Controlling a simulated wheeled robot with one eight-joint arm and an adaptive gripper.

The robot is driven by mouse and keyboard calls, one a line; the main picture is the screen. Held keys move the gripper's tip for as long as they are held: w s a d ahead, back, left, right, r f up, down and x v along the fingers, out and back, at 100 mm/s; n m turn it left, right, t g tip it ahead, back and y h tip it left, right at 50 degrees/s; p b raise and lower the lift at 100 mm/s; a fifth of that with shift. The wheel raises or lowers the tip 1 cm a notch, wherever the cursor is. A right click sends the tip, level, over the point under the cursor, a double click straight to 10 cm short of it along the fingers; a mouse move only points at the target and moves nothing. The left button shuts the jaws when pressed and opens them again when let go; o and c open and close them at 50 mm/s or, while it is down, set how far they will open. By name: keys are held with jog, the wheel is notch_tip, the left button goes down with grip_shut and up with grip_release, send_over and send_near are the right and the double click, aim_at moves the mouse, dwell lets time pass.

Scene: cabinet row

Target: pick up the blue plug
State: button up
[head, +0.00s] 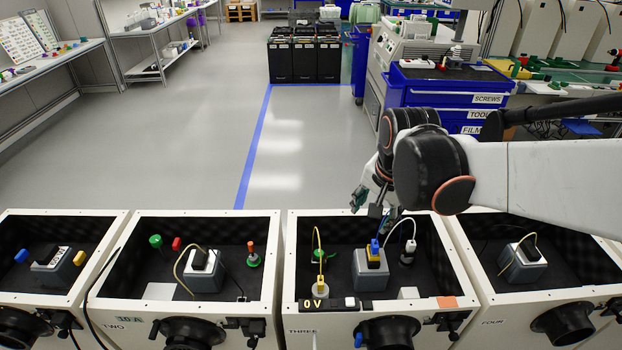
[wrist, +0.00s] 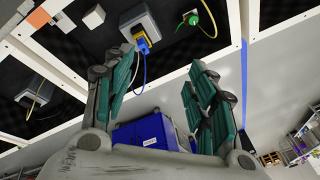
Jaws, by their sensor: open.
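A blue plug (head: 375,246) stands on a grey socket box in cabinet three, against a yellow plug (head: 373,262). In the wrist view the blue plug (wrist: 142,46) shows beside the yellow one, beyond the left finger. Another small blue piece (head: 22,256) lies in the leftmost cabinet; I cannot tell its kind. My gripper (head: 373,211) is open and empty, above the back part of cabinet three, a little above and behind the blue plug. In the wrist view my gripper (wrist: 160,64) has its green-padded fingers spread wide, with nothing between them.
The grey socket box (head: 369,283) stands on the dark cabinet floor. A yellow cable (head: 317,240) and a white cable (head: 402,222) arch up on either side. The cabinet's white walls (head: 289,255) rise around it. A 0 V display (head: 318,303) sits near the front rim.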

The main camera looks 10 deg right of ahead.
jog(key=w+d+f+m+g+p, duration=0.2)
jog(key=w+d+f+m, duration=0.1)
jog(key=w+m, duration=0.2)
jog(key=m+g+p, duration=0.1)
jog(key=m+p, duration=0.1)
jog(key=m, duration=0.3)
send_over(376, 243)
notch_tip(376, 243, down, 6)
jog(key=f+b, duration=0.2)
jog(key=f, duration=0.7)
jog(key=shift+a+f+b, duration=0.15)
jog(key=shift+a+b, duration=0.05)
jog(key=shift+b, duration=0.15)
notch_tip(376, 243, down, 5)
jog(key=shift+d+f+b, duration=0.1)
jog(key=shift+d+b, duration=0.05)
jog(key=shift+b, duration=1.1)
jog(key=c, duration=1)
